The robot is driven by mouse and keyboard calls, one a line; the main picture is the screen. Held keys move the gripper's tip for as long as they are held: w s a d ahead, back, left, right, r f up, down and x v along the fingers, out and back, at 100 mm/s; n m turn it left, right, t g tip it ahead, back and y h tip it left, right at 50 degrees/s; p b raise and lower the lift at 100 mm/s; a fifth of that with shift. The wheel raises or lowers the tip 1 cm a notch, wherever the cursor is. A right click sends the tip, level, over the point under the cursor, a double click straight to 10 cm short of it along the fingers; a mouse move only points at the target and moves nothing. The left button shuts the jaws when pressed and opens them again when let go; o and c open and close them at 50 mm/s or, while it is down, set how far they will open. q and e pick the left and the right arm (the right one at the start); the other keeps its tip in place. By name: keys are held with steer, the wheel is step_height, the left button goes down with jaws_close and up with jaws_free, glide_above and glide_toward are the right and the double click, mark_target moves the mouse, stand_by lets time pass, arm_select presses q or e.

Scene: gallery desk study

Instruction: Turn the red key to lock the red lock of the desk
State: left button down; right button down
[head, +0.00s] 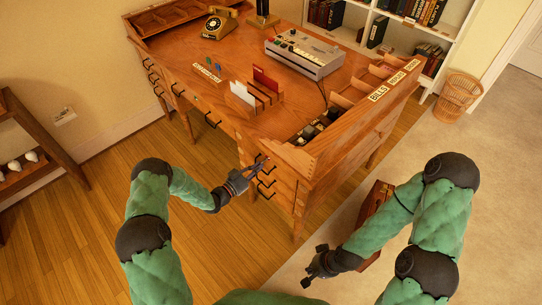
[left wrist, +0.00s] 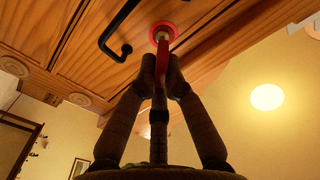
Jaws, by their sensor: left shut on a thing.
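The wooden desk (head: 220,95) stands ahead of me, with a column of drawers at its near right corner. In the left wrist view the red lock (left wrist: 163,32) is a round red ring on a drawer front, beside a black drawer handle (left wrist: 118,35). The red key (left wrist: 162,65) points into the lock. My left gripper (left wrist: 161,70) is shut on the key, one finger on each side; in the head view it is at the drawer front (head: 258,163). The key's tip is hidden at the lock. My right gripper (head: 312,278) hangs low, away from the desk; its fingers are too small to read.
A tape recorder (head: 305,52), a telephone (head: 221,22) and card holders (head: 262,90) stand on the desk top. A reddish-brown case (head: 374,200) stands on the floor near my right arm. A wicker basket (head: 458,97) is at the right. The wooden floor at front left is clear.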

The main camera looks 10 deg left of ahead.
arm_select(q)
steer(key=shift+s+d+f, duration=0.1)
steer(key=shift+s+f, duration=0.2)
steer(key=shift+f, duration=0.35)
arm_select(e)
steer(key=shift+f, duration=0.1)
arm_select(q)
steer(key=c, duration=1.3)
jaws_free()
steer(key=shift+o, duration=0.2)
steer(key=shift+w+r, duration=0.1)
steer(key=shift+w, duration=0.1)
arm_select(e)
steer(key=shift+w, duration=0.1)
arm_select(q)
steer(key=o, duration=0.5)
steer(key=shift+w+r, duration=0.1)
steer(key=shift+r, duration=0.05)
steer(key=shift+c, duration=0.2)
steer(key=m, duration=0.6)
steer(key=shift+r, duration=0.1)
